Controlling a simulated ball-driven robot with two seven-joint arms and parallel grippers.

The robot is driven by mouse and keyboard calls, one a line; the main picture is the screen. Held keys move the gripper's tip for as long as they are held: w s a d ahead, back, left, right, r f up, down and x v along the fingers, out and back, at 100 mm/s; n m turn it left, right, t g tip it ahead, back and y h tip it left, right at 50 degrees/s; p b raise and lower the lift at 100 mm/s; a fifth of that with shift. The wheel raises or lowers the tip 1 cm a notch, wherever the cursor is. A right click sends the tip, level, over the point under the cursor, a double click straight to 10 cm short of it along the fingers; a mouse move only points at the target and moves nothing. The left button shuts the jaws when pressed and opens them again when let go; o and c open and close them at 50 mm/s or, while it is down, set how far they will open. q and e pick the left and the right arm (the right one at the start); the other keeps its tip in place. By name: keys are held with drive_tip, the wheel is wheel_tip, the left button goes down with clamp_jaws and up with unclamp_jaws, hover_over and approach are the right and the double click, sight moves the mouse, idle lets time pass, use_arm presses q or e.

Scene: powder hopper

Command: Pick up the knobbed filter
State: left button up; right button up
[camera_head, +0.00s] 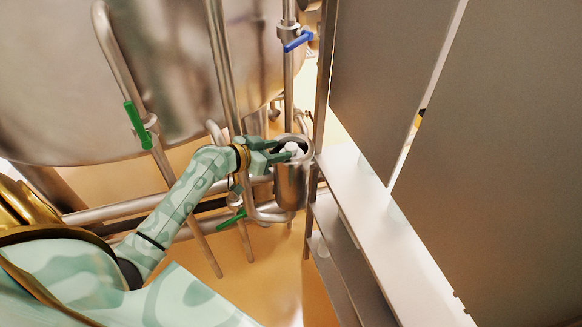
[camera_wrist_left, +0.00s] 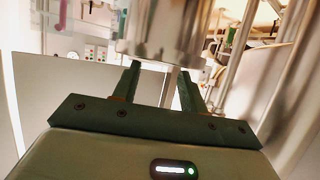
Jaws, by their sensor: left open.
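The knobbed filter shows in the head view as a white knob (camera_head: 292,148) at the mouth of a steel cup (camera_head: 291,187); its lower part is hidden inside the cup. My left gripper (camera_head: 280,150) reaches in from the left at the height of the cup's rim. Its fingers are open and point at the knob, close to it. I cannot tell if they touch it. In the left wrist view the two spread fingers (camera_wrist_left: 160,88) show below a blurred, shiny steel shape (camera_wrist_left: 165,30), and nothing is clearly between them. My right gripper is not in view.
Steel pipes with a green-handled valve (camera_head: 137,124) and a blue-handled valve (camera_head: 297,41) stand around the cup. A large steel tank (camera_head: 60,90) fills the upper left. Grey panels (camera_head: 500,150) and a pale ledge (camera_head: 375,220) close off the right side.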

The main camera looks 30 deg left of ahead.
sight(290, 147)
use_arm(q)
drive_tip(key=x, duration=0.4)
drive_tip(key=shift+w+d, duration=0.15)
drive_tip(key=shift+w, duration=0.15)
drive_tip(key=shift+s, duration=0.15)
clamp_jaws()
drive_tip(key=shift+r, duration=0.1)
